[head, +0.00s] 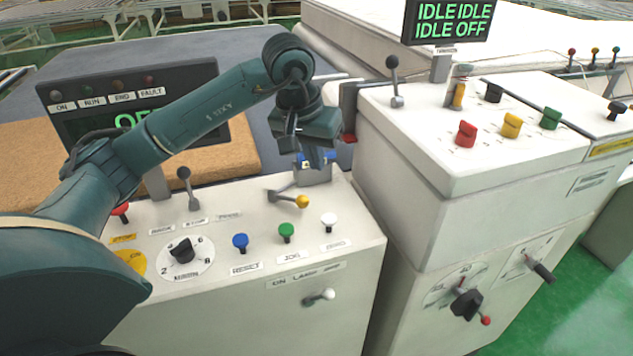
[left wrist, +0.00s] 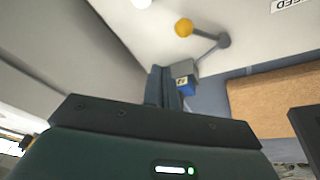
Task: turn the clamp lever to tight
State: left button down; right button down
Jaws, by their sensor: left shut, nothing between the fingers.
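A lever with a yellow ball knob (head: 303,201) stands on the top of the left white cabinet. Its grey arm reaches left to a pivot, and I cannot read a label that names it as the clamp. The yellow knob also shows in the left wrist view (left wrist: 184,28). My left gripper (head: 319,164) points down behind the knob, apart from it, shut and empty. Its fingers show dark in the left wrist view (left wrist: 160,86). A small blue block on a grey bracket (head: 304,159) is close beside the fingers. My right gripper is in neither view.
The left cabinet has blue (head: 240,242), green (head: 286,231) and white (head: 329,221) buttons, a dial (head: 183,251) and a black-knobbed lever (head: 187,184). The taller right cabinet (head: 430,150) stands close to the gripper's right. A tan board (head: 215,155) lies behind.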

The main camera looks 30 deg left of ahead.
pick_arm(q)
jog(key=shift+w+a+r+y, duration=0.2)
jog(key=shift+a+r, duration=0.1)
jog(key=shift+a, duration=0.15)
jog(key=shift+w+a+r+y, duration=0.2)
jog(key=shift+a+r, duration=0.1)
jog(key=shift+a, duration=0.15)
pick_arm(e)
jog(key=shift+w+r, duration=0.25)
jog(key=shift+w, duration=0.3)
pick_arm(q)
jog(key=p, duration=0.1)
send_near(318, 192)
jog(key=x, duration=0.6)
jog(key=s, duration=0.1)
jog(key=s+r+p, duration=0.1)
jog(key=s, duration=0.1)
jog(key=shift+s+d+r, duration=0.15)
jog(key=shift+s, duration=0.3)
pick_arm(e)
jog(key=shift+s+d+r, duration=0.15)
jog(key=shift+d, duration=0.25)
pick_arm(q)
jog(key=shift+s+d+m, duration=0.1)
jog(key=shift+s+m, duration=0.05)
jog(key=shift+m, duration=0.15)
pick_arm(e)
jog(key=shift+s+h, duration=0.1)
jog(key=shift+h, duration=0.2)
